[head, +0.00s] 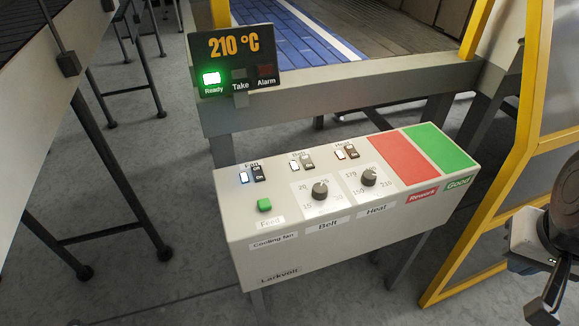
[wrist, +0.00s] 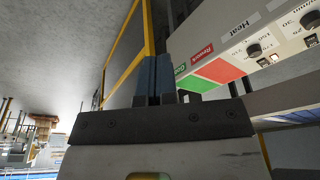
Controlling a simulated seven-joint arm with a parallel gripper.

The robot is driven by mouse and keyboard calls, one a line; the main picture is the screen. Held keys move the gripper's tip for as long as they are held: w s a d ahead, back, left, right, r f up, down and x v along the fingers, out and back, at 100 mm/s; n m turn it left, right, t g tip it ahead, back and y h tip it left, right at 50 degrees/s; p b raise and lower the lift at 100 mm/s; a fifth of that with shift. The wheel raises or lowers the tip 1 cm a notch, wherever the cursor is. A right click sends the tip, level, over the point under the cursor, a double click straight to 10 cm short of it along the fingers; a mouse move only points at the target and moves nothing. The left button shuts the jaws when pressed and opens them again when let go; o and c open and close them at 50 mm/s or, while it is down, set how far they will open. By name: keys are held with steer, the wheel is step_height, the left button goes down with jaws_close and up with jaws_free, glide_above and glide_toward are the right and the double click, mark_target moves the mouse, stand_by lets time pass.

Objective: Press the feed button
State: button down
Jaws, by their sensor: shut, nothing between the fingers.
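In the head view my arm is at the right edge, past the right end of the box and well apart from the button. The feed button is not visible in the wrist view, which shows the red and green end of the control box (wrist: 184,50).
The box also carries Fan, Belt and Heat switches, a Belt knob (head: 320,190), a Heat knob (head: 368,176), a red Rework pad (head: 404,168) and a green Good pad (head: 440,147). A display (head: 236,60) reads 210 °C with Ready lit green. A yellow frame (head: 500,200) stands at right.

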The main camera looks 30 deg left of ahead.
steer(key=shift+w+a, duration=0.1)
stand_by(0.3)
steer(key=w+a+n+h, duration=0.2)
steer(key=w+a+n, duration=0.1)
steer(key=w+a, duration=0.65)
steer(key=n+t+y, duration=0.2)
steer(key=n+t, duration=0.4)
steer(key=t, duration=0.1)
glide_above(262, 202)
step_height(262, 202, down, 7)
steer(key=shift+f, duration=0.2)
stand_by(0.4)
steer(key=shift+f, duration=4.2)
steer(key=shift+f, duration=0.35)
